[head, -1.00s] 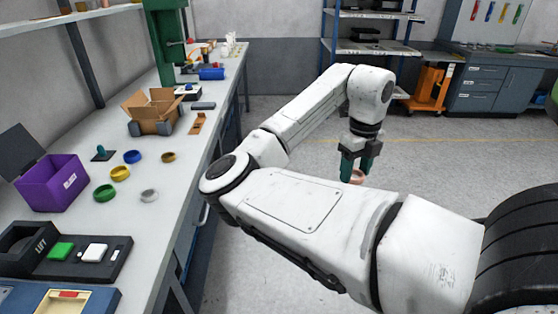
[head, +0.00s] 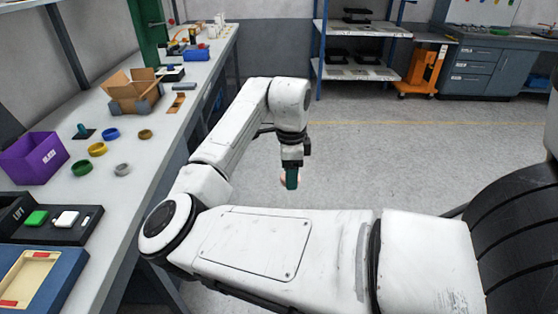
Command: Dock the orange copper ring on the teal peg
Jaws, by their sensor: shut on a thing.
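My gripper (head: 291,178) hangs fingers-down over the open floor, to the right of the bench. It is shut on the orange copper ring (head: 283,184), which shows only as small edges beside the green fingers. The teal peg (head: 83,131) stands upright on its dark base on the bench at the left, behind the purple bin. No ring shows on it. My gripper is well apart from the peg, with the bench edge between them.
Near the peg lie a blue ring (head: 111,134), a yellow ring (head: 97,149), a green ring (head: 82,168), a grey ring (head: 122,170) and a brown ring (head: 145,134). The purple bin (head: 36,158) and cardboard box (head: 134,95) flank them.

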